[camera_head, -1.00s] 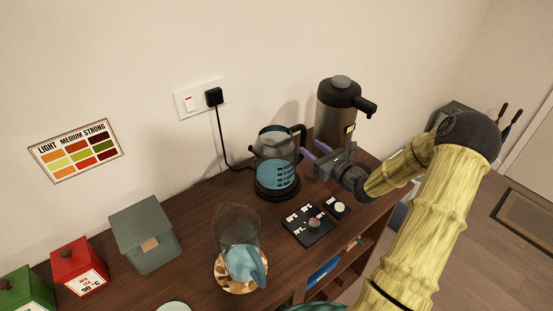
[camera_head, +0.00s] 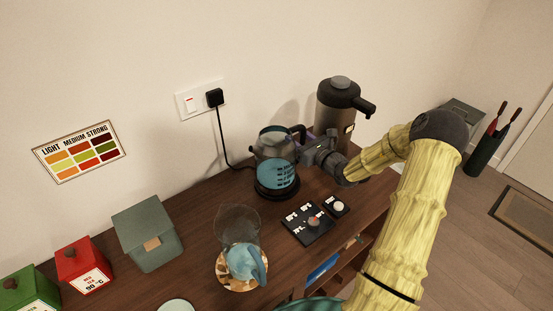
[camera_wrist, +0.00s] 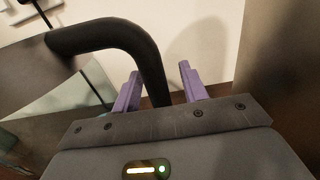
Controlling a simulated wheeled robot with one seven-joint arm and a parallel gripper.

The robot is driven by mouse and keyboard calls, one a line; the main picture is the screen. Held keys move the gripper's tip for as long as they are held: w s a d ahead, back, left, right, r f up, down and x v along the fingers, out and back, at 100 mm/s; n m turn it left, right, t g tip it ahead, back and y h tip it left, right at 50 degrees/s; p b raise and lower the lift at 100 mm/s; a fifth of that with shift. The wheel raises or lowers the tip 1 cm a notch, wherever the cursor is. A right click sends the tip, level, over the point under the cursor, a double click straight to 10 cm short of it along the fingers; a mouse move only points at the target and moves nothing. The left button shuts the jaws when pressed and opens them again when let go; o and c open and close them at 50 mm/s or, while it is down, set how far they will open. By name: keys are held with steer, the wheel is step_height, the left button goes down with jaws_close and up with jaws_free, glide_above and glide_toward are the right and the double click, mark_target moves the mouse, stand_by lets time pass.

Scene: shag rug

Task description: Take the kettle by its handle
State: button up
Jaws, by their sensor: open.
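The glass kettle (camera_head: 276,160) with blue liquid stands on its dark base on the wooden counter, a cord running from there toward the wall. Its black handle (camera_wrist: 152,62) is on the kettle's right side. My gripper (camera_head: 306,139) is at the handle from the right. In the wrist view my gripper (camera_wrist: 158,85) has its two purple fingers open, one on each side of the handle's downward part. I see a gap between the handle and the right finger; the left finger looks closer to it.
A dark vacuum flask (camera_head: 338,112) stands close behind and right of my gripper. A black control panel (camera_head: 307,222) lies in front of the kettle. Tins and a grey box (camera_head: 147,232) stand at left.

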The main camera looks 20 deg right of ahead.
stand_by(0.4)
jaws_close()
stand_by(1.2)
steer(key=shift+r, duration=0.1)
